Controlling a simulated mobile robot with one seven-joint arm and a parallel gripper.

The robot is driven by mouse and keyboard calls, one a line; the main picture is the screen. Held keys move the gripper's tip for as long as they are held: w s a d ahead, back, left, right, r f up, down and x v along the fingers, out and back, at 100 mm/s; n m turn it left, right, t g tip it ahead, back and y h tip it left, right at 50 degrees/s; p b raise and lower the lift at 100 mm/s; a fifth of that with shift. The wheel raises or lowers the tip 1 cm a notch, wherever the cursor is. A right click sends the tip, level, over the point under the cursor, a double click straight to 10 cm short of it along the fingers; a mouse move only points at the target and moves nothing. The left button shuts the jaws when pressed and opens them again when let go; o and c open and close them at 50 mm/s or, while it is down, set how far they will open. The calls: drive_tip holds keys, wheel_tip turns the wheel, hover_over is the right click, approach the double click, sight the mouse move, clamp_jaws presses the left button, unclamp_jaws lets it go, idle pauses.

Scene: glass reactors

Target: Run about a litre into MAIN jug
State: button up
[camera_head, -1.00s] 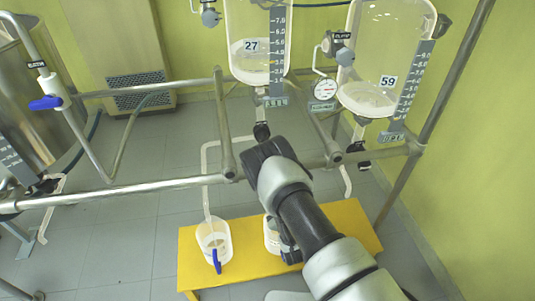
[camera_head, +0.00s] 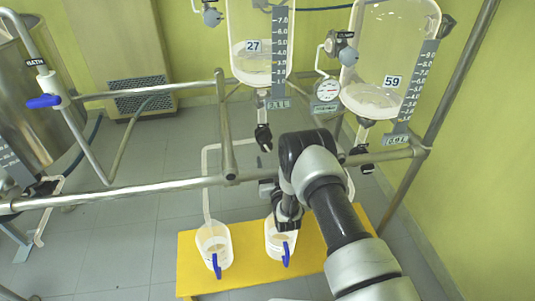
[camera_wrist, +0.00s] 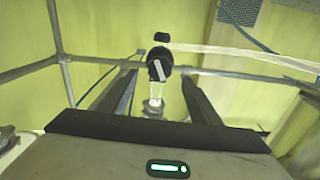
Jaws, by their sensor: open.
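Two clear jugs with blue handles, a left one (camera_head: 213,250) and a right one (camera_head: 279,243), stand on a yellow bench; I cannot read which is MAIN. Glass vessel 27 (camera_head: 250,62) holds some pale contents and has a level scale. Its bottom valve (camera_head: 263,137) has a black knob, and a white tube (camera_head: 206,180) runs left and down to the left jug. In the wrist view a black valve knob (camera_wrist: 159,65) with a white bar lies ahead between my fingers. My gripper (camera_wrist: 157,82) is open and empty, apart from the knob; in the head view my arm partly hides it.
Steel rails (camera_head: 120,193) cross near my arm. A BATH valve (camera_head: 45,101) with a blue handle is at the left. The yellow bench (camera_head: 200,283) stands below.

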sight(267, 149)
drive_tip(key=b+x, duration=0.1)
drive_tip(key=x, duration=0.6)
drive_tip(key=shift+s, duration=0.1)
drive_tip(key=c, duration=1.1)
